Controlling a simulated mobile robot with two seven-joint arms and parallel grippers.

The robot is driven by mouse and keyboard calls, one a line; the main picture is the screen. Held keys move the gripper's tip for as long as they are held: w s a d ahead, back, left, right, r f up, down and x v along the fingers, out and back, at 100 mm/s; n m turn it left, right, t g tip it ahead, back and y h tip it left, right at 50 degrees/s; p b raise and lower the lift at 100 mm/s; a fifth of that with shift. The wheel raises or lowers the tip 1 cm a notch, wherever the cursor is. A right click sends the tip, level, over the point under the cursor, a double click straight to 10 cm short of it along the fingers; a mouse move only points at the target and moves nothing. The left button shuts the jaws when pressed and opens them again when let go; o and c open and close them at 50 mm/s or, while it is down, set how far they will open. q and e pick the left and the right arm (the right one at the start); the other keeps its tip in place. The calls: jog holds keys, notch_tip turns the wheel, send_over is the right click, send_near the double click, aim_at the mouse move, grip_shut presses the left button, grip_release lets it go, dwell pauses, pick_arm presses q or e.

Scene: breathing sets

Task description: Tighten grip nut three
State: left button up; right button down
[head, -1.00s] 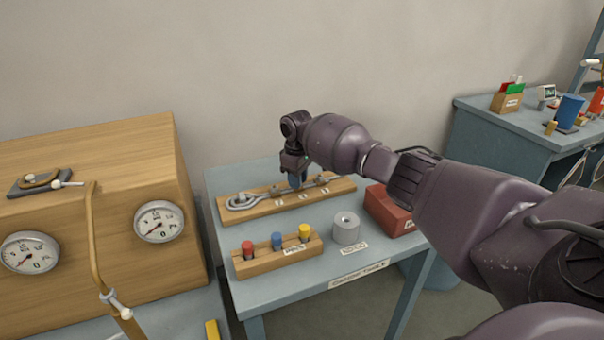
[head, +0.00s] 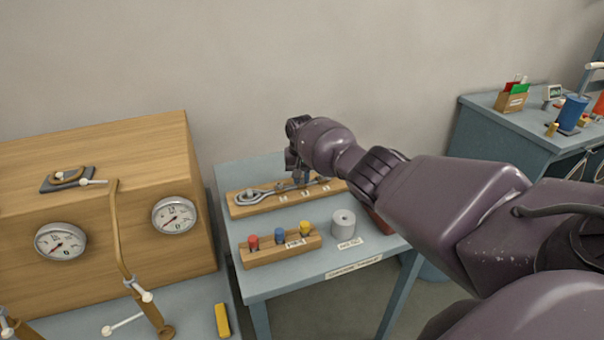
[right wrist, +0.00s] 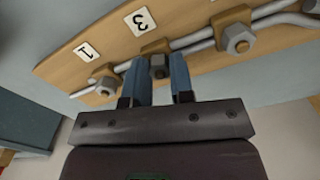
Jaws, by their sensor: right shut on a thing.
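A wooden board (head: 241,209) with a metal rod, several nuts and small number tags lies at the back of the blue-grey table. My right gripper (head: 299,179) is down at this board. In the right wrist view, the blue fingers of my right gripper (right wrist: 160,80) stand on either side of the middle nut (right wrist: 158,70), shut on it. The tag "3" (right wrist: 140,21) is beside this nut. Another nut (right wrist: 105,86) is by the tag "1" (right wrist: 86,52), and a third nut (right wrist: 238,40) sits to the right. My left gripper is not in view.
A wooden block (head: 283,253) with red, blue and yellow knobs and a grey cylinder (head: 343,222) stand in front of the board. A red box (head: 380,225) is mostly behind my arm. A wooden cabinet with gauges (head: 100,210) stands to the left.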

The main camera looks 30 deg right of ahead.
jog(key=m+p, duration=0.1)
jog(key=m, duration=0.2)
jog(key=shift+m, duration=0.3)
jog(key=m, duration=0.3)
jog(key=shift+m+p, duration=0.3)
jog(key=m, duration=0.8)
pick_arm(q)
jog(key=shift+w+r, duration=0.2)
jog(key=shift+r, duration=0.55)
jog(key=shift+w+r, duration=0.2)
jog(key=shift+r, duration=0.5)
pick_arm(e)
jog(key=shift+m, duration=1.6)
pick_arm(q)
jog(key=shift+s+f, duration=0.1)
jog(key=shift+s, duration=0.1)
pick_arm(e)
jog(key=c, duration=1)
grip_release()
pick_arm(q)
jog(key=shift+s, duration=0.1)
